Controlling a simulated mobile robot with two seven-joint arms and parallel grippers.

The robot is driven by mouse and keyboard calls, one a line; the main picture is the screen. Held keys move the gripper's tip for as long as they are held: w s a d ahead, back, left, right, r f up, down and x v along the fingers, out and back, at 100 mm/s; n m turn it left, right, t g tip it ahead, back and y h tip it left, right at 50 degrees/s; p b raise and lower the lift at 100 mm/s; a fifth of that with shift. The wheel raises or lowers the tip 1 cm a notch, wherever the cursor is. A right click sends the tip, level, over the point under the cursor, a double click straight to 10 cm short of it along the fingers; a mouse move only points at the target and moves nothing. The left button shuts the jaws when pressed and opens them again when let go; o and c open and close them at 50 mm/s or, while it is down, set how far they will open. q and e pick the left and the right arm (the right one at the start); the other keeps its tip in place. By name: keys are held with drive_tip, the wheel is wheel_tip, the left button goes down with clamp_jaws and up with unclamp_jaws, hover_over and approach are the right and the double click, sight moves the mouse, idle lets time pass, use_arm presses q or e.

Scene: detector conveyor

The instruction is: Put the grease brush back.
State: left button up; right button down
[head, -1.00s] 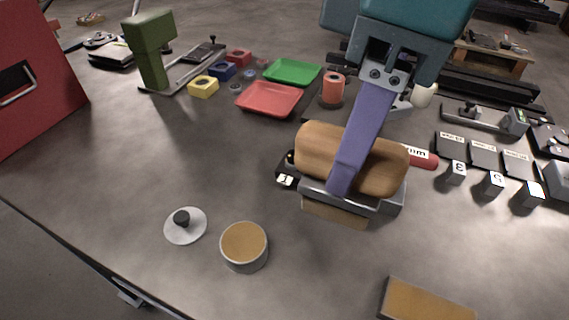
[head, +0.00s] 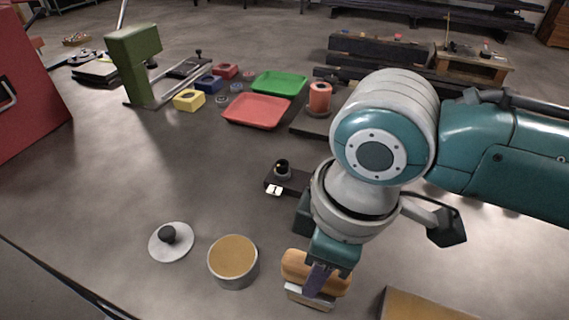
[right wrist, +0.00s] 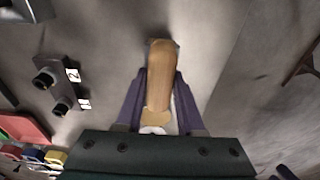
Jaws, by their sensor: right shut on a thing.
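The grease brush (head: 296,264) has a rounded wooden body, a grey metal band and pale bristles below. It hangs bristles down near the bottom of the head view. My right gripper (head: 318,282) is shut on its wooden body from above, one purple finger showing. In the right wrist view the wooden body (right wrist: 159,75) lies between the two purple fingers. The open round tin (head: 234,260), with a tan surface inside, is just left of the brush. Its apparent lid (head: 171,242), grey with a dark knob, lies further left. My left gripper is not in view.
A tan-topped block (head: 425,306) is at the bottom edge, right of the brush. A black holder with a knob and white tag (head: 285,178) stands beyond the brush. Red (head: 256,111) and green trays (head: 278,83) lie further back. The table's left middle is clear.

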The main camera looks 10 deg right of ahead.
drive_tip(key=shift+f, duration=0.55)
drive_tip(key=shift+f, duration=0.1)
drive_tip(key=c, duration=0.5)
unclamp_jaws()
